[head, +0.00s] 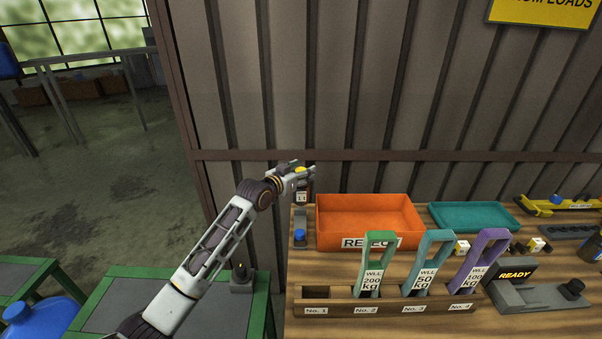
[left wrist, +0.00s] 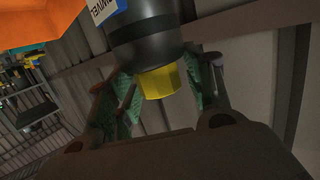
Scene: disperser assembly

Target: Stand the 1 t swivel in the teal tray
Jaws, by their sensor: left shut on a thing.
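My left gripper (head: 304,171) is above the back left corner of the workbench, to the left of the orange tray. It is shut on the swivel (head: 301,197), a dark piece with a white label and a yellow part. In the left wrist view the swivel's dark round body (left wrist: 145,38) and yellow hex end (left wrist: 160,82) show between the green-padded fingers. The teal tray (head: 472,217) lies at the back of the bench, right of the orange tray, and looks empty. My right gripper is not in view.
The orange reject tray (head: 368,218) lies between my left gripper and the teal tray. In front, a wooden rack (head: 390,304) holds green, teal and purple tags upright; slot No. 1 is empty. A READY device (head: 522,285) is at right. A corrugated wall stands behind.

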